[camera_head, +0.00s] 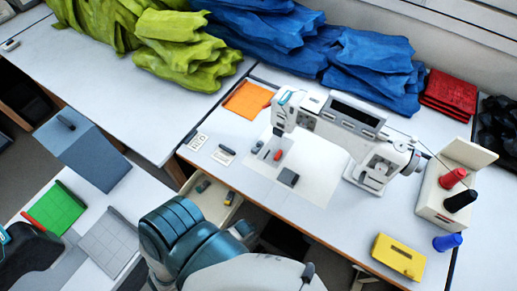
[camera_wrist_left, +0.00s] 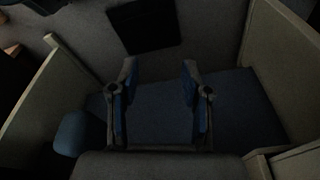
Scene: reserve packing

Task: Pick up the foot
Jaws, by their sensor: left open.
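Several small pieces, one red (camera_head: 278,155), lie beside the sewing machine's needle. A dark square piece (camera_head: 289,177) is nearby. Small dark pieces (camera_head: 203,186) also lie in the open drawer (camera_head: 224,213). I cannot tell which piece is the foot. A teal and white arm of mine crosses the front of the head view and hides part of the drawer; its fingertips are hidden there. In the left wrist view my left gripper (camera_wrist_left: 160,88) is open, with nothing clearly between its fingers. Below it is a dim space with pale walls and a rounded blue shape (camera_wrist_left: 75,135). My right gripper is not visible.
The sewing machine (camera_head: 345,125) stands on the white table. Green cloth (camera_head: 180,50), blue cloth (camera_head: 370,65) and red cloth (camera_head: 449,93) lie behind. Thread spools, a yellow box (camera_head: 398,256) and a blue-grey block (camera_head: 82,150) stand around. A dark flat rectangle (camera_wrist_left: 143,25) lies ahead of the left gripper.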

